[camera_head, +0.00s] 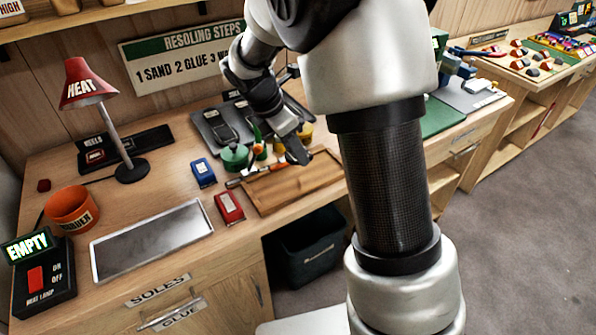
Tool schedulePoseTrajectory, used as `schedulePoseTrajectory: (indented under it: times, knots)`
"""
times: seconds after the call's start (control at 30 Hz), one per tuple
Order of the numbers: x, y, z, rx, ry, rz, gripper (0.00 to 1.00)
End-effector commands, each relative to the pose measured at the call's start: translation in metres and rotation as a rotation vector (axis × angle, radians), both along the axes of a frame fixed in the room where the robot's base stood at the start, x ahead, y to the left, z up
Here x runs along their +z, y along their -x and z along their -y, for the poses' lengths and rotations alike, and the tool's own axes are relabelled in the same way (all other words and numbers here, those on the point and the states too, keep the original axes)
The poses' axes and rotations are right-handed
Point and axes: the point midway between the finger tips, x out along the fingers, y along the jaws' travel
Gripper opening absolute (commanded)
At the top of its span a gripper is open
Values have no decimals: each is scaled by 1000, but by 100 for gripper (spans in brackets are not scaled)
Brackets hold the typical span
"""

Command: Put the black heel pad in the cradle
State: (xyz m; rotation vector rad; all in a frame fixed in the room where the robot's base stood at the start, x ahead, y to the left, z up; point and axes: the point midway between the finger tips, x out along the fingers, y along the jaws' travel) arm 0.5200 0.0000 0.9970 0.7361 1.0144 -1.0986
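The black rack labelled HEELS (150,142) lies behind the red HEAT lamp (83,88), at the back left of the bench. A small red piece (95,156) shows on its left part. Dark shapes further along it blend with the rack, so I cannot pick out a black heel pad for certain. I cannot tell which thing is the cradle. My gripper (298,150) hangs over the back of the wooden board, beside the green pot and brushes, well to the right of the rack. Its fingertips are dark and small, and I cannot see whether they hold anything.
On the bench are an orange bucket (72,208), a metal-rimmed tray (150,240), blue (203,172) and red (229,207) blocks, a green pot (235,157) and a wooden board (290,187). A switch box (40,280) with an EMPTY sign stands front left.

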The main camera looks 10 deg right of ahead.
Motion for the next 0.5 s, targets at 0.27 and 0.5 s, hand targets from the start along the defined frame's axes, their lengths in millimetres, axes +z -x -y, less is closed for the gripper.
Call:
schedulePoseTrajectory:
  times: [0.27, 0.5]
  knots:
    - [-32, 0, 1, 0, 1, -1, 22]
    - [-63, 0, 0, -1, 2, -1, 22]
